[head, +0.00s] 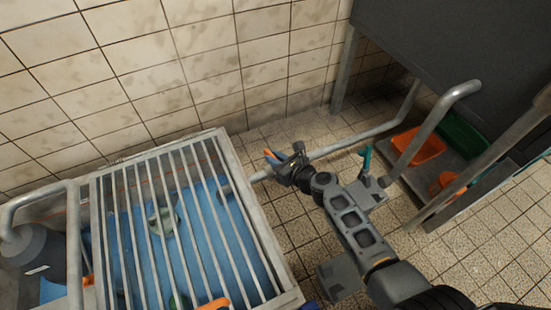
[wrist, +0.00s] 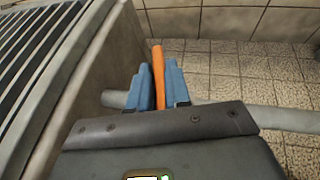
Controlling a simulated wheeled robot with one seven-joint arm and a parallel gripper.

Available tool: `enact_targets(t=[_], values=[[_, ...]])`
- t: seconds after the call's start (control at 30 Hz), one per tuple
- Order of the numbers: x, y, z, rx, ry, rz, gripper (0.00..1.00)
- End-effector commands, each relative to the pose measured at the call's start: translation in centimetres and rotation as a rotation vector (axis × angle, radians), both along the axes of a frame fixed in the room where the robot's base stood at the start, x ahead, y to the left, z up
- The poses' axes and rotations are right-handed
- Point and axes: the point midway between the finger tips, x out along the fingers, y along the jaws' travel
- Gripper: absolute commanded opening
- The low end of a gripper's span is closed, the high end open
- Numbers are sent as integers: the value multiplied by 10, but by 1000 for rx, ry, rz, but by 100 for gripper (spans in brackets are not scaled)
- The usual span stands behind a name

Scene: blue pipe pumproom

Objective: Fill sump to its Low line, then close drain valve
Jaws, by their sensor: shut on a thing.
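The sump (head: 268,245) is a grey-walled tank under a barred grate, with blue water inside. A thin reddish line shows on its far inner wall; I cannot read any label, so I cannot tell which line is Low. A grey pipe (head: 345,142) leaves the sump's right side. My gripper (head: 272,156) is beside that side, at the pipe. In the wrist view its blue fingers (wrist: 159,88) are shut on an orange lever (wrist: 158,65), which stands up between them. This appears to be the drain valve's handle; its body is hidden behind my gripper.
A teal handle (head: 366,158) stands right of my gripper. Orange bins (head: 418,145) and a green bin (head: 462,138) sit on a low shelf at right. Another orange handle (head: 214,304) is at the grate's near edge.

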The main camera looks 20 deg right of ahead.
Motion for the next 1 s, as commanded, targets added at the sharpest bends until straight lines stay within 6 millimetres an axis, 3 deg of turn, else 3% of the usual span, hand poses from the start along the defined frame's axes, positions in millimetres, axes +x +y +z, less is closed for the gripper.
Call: enact_targets(t=[0.03,0.07,0.27,0.57,1.0], values=[[0,0,0,0,1,0,0],[0,0,0,-1,1,-1,18],[0,0,0,-1,1,-1,38],[-3,-1,2,0,1,-1,38],[-59,-16,27,-1,1,-2,38]])
